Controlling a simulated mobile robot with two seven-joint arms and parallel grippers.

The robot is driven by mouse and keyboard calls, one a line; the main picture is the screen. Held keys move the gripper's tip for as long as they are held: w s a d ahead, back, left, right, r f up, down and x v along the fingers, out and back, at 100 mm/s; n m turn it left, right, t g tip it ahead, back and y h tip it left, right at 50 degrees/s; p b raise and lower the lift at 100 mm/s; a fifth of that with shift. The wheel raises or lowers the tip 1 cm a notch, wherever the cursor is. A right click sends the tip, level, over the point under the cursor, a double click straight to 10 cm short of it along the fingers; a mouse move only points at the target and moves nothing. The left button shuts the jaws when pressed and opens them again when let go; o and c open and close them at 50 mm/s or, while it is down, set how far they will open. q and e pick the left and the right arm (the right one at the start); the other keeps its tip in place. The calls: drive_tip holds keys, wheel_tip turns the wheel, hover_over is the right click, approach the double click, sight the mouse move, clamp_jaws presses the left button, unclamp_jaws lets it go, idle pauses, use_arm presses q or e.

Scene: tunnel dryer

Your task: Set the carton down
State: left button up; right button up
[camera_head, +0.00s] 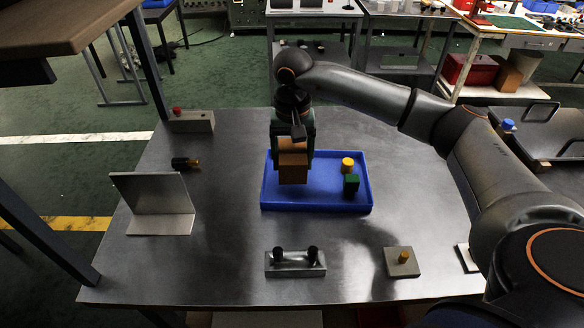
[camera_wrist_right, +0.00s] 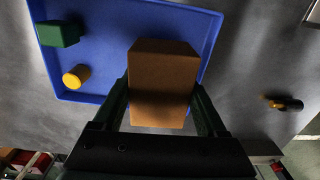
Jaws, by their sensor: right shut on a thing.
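The carton, a plain brown box (camera_head: 293,168), is held between the fingers of my right gripper (camera_head: 294,150). In the head view it shows in front of the left part of the blue tray. In the right wrist view the carton (camera_wrist_right: 163,85) sits between the two fingers and overlaps the tray's edge. My right gripper is shut on it. I cannot tell how far the carton's underside is from the tray, as its base contact is not clear. My left gripper is not in view.
The blue tray (camera_head: 315,208) holds a yellow cylinder (camera_head: 347,165) and a green block (camera_head: 351,185) on its right side. A metal angle plate (camera_head: 155,203), a dark-and-yellow piece (camera_head: 185,163), a red-button box (camera_head: 190,121) and small fixtures stand around the table.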

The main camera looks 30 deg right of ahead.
sight(292, 150)
drive_tip(key=shift+w+f, duration=0.15)
drive_tip(key=shift+f, duration=1.75)
drive_tip(key=o, duration=1.4)
wheel_tip(292, 150, up, 12)
drive_tip(key=shift+r, duration=0.2)
